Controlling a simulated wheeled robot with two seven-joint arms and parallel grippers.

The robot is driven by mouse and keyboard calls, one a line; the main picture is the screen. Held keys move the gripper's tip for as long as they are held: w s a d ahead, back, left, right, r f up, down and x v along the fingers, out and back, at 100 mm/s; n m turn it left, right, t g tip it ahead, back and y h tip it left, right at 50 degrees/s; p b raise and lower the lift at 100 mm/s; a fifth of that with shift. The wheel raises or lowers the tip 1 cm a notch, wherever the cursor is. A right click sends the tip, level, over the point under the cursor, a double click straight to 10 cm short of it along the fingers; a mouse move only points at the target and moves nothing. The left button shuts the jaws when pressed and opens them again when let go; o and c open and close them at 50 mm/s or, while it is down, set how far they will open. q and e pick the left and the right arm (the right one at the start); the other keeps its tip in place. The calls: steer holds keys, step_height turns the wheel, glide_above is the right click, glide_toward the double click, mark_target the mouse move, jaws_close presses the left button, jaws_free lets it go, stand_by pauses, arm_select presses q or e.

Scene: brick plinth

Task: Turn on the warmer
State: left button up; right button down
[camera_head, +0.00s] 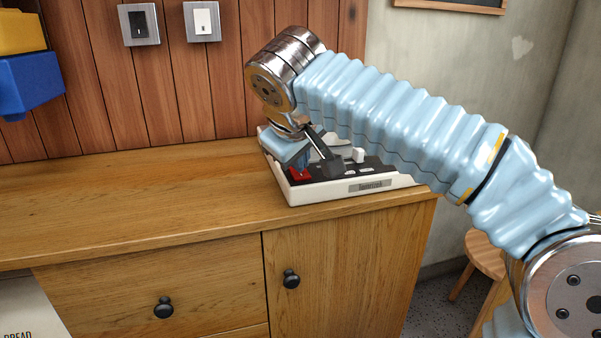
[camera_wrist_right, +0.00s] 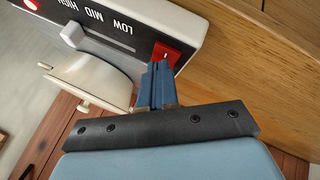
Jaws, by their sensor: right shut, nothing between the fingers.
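The warmer (camera_head: 400,182) is a low white appliance with a black control panel, standing on the wooden cabinet near its right end. Its red rocker switch (camera_head: 299,175) is at the panel's left in the head view. In the right wrist view the red switch (camera_wrist_right: 168,52) lies just beyond my fingertips, beside the LOW, MID and HIGH lettering and a pale slider knob (camera_wrist_right: 72,34). My right gripper (camera_wrist_right: 157,68) is shut and empty, its blue fingers pointing at the switch. I cannot tell whether they touch it. My left gripper is not in view.
The wooden cabinet top (camera_head: 150,190) is clear left of the warmer. Two wall plates, one with a black switch (camera_head: 139,24) and one with a white switch (camera_head: 202,20), are on the plank wall. A blue bin (camera_head: 30,82) hangs at the left. A stool (camera_head: 485,255) stands at the right.

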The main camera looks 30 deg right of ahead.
mark_target(298, 175)
steer(key=shift+w+r+p, duration=0.1)
steer(key=shift+r+p, duration=0.7)
step_height(298, 175, up, 3)
steer(key=p, duration=0.2)
steer(key=shift+w+d+f+p, duration=0.1)
steer(key=shift+w+f+p, duration=0.1)
steer(key=shift+p, duration=0.1)
steer(key=shift+w+r, duration=0.15)
steer(key=shift+r, duration=1)
